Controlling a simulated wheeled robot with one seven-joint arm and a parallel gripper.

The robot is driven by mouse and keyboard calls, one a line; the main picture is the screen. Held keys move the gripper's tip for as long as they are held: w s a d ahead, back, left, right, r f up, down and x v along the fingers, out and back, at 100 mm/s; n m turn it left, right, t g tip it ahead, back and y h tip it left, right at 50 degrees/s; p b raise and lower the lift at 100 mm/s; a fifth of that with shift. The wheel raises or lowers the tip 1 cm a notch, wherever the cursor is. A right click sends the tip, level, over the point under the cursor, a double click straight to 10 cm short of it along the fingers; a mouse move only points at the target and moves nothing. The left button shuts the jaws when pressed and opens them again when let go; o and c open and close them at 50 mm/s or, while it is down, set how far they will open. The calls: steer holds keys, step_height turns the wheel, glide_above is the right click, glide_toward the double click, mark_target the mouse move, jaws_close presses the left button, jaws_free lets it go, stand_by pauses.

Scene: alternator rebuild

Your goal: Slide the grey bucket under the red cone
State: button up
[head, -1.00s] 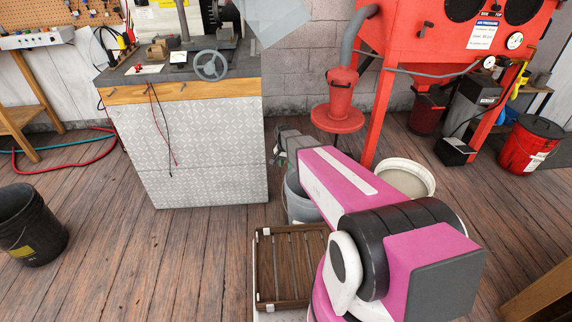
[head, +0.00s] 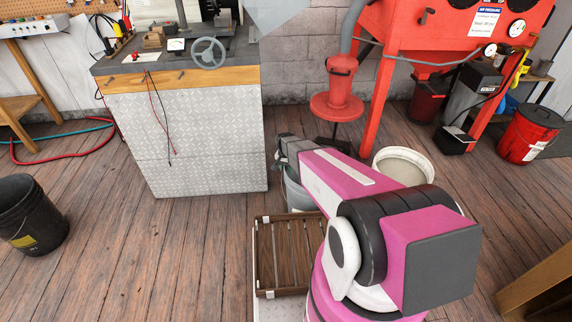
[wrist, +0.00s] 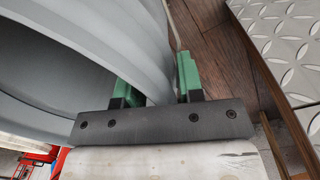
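The grey bucket (head: 297,198) stands on the floor right of the metal-clad bench, partly hidden by my arm. In the wrist view its wall and rim (wrist: 150,45) fill the upper left. My gripper (wrist: 158,75) has its green fingers on either side of the bucket's rim; I cannot tell whether they press on it.
A pale open bucket (head: 403,165) stands right of the cone. The bench (head: 190,140) is close left of the grey bucket. The red cabinet's leg (head: 380,110) stands right of the cone.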

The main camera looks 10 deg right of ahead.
steer(key=shift+f, duration=0.2)
jaws_close()
stand_by(1.4)
